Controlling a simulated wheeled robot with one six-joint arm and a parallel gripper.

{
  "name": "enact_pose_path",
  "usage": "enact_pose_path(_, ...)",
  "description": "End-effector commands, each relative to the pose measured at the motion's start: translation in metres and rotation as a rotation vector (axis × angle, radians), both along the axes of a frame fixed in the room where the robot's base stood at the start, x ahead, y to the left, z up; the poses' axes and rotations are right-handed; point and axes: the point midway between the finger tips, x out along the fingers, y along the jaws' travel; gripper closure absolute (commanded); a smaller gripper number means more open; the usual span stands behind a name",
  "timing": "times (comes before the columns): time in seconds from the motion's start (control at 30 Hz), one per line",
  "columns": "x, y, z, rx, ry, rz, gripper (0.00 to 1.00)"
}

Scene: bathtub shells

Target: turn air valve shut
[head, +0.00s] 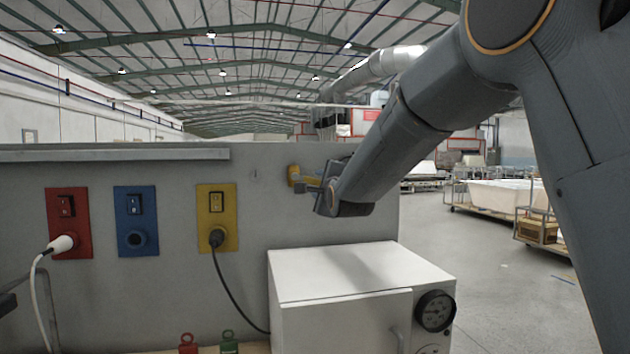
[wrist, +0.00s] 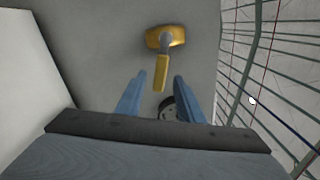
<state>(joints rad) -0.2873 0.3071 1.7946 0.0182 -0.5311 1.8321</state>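The air valve is a yellow body (head: 295,175) on the upper part of the grey panel (head: 170,270), left of my gripper in the head view. In the wrist view, the valve body (wrist: 166,37) has a grey stem and a yellow lever (wrist: 161,73) that points down the picture, towards my gripper. My gripper (wrist: 159,77) is open, with its two blue fingers apart. The lever's end lies between the fingertips in the picture; whether they touch it I cannot tell. In the head view, my gripper (head: 326,192) is partly hidden by my arm.
A white box-shaped oven (head: 345,272) with a dial gauge (head: 435,311) stands below my gripper. Red (head: 69,225), blue (head: 136,222) and yellow (head: 217,219) sockets are on the panel at left. In the wrist view, a dark round fitting (wrist: 168,108) shows between the fingers.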

Motion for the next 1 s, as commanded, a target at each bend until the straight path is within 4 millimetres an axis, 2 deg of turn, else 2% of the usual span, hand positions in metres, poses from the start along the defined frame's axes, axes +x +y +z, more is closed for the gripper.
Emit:
enact_pose_path(0.1, 0.015, 0.005, 0.000, -0.001, 0.002, 0.001, 0.66)
enact_pose_path(0.3, 0.032, 0.011, 0.001, 0.000, 0.000, 0.002, 0.66)
enact_pose_path(0.7, 0.038, 0.012, 0.000, 0.000, 0.000, 0.002, 0.66)
enact_pose_path(0.77, 0.038, 0.012, 0.000, 0.000, 0.000, 0.002, 0.74)
enact_pose_path(0.9, 0.038, 0.012, 0.000, 0.000, 0.000, 0.002, 0.98)
enact_pose_path(1.0, 0.038, 0.012, 0.000, 0.000, 0.000, 0.002, 1.00)
